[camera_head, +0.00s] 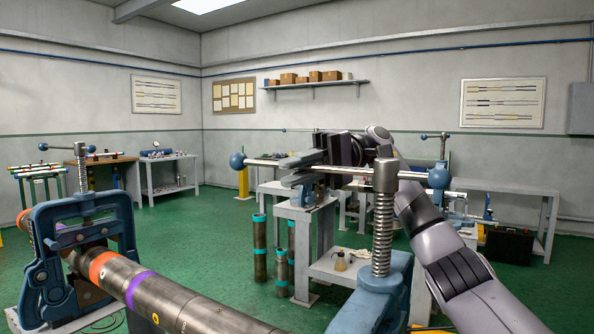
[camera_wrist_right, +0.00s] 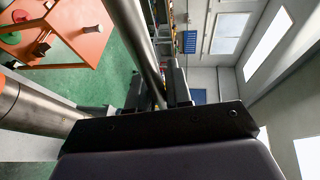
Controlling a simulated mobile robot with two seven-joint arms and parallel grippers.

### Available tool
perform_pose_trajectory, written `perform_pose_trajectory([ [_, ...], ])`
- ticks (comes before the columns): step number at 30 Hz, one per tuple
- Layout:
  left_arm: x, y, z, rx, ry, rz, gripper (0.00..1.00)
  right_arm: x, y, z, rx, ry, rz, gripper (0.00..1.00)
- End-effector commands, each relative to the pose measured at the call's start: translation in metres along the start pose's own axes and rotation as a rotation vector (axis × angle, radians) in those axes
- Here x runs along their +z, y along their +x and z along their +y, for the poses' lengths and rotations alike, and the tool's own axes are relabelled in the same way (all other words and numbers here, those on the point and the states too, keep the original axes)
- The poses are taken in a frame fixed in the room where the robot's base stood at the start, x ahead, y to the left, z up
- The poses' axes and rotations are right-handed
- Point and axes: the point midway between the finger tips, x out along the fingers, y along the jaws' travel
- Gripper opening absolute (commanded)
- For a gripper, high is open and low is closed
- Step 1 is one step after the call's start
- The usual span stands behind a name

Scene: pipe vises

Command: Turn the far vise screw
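Two blue pipe vises stand in the foreground of the head view. The left one (camera_head: 42,262) looks farther away. Its threaded screw (camera_head: 83,178) stands upright, with a blue ball on its handle bar. The nearer vise (camera_head: 378,295) has a tall upright screw (camera_head: 383,235) and a long handle bar (camera_head: 280,164) with blue balls at both ends. My right gripper (camera_head: 328,149) is at this bar, left of the screw head. In the right wrist view, a metal bar (camera_wrist_right: 146,45) runs down between its dark, parted fingers. Contact is hidden. My left gripper is out of view.
A steel pipe (camera_head: 185,302) with orange and purple bands runs from the left vise toward the bottom. Workbenches (camera_head: 515,190) with more vises stand behind. An orange table (camera_wrist_right: 60,30) shows in the wrist view. Green floor (camera_head: 190,225) is open between the benches.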

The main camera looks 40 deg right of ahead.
Motion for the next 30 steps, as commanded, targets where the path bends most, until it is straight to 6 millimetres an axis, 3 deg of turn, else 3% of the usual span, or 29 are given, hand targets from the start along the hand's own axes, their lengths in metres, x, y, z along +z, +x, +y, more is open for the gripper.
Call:
perform_pose_trajectory([
  [14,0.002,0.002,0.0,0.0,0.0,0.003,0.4,-0.003,-0.007,0.002,0.005,0.008,0.053,0.0],
  [30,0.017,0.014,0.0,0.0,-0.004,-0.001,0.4,-0.016,-0.056,0.013,0.031,0.073,0.415,0.0],
])
